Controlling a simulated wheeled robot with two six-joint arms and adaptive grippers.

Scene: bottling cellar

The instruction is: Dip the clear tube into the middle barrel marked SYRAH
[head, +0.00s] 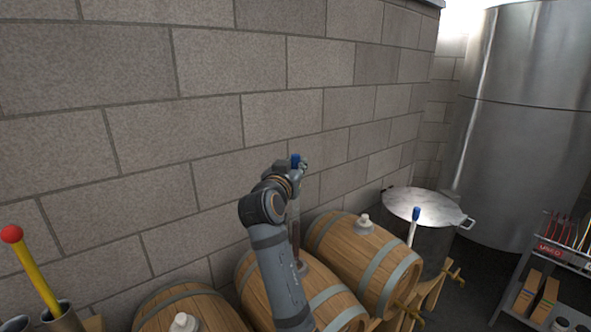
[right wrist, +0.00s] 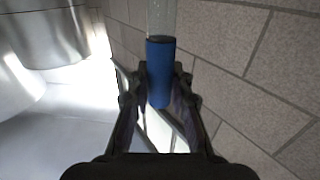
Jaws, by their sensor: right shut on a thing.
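My right gripper (head: 299,166) is shut on the blue end (right wrist: 160,70) of the clear tube, which also shows in the head view (head: 295,160). The clear tube (right wrist: 161,18) runs away from the jaws in the right wrist view. In the head view its lower part (head: 295,232) hangs about upright over the middle barrel (head: 325,287) and looks dark reddish. Its lower end is near the barrel's top; my arm partly hides this spot, and I cannot tell whether the tip is inside. No SYRAH marking is readable. My left gripper is not in view.
Barrels with white bungs flank it, left (head: 190,310) and right (head: 362,250). A lidded steel pot (head: 425,207) and a white, blue-topped rod (head: 414,225) stand at right. A yellow rod with a red ball (head: 35,270) is at left. A block wall (head: 200,120) rises close behind.

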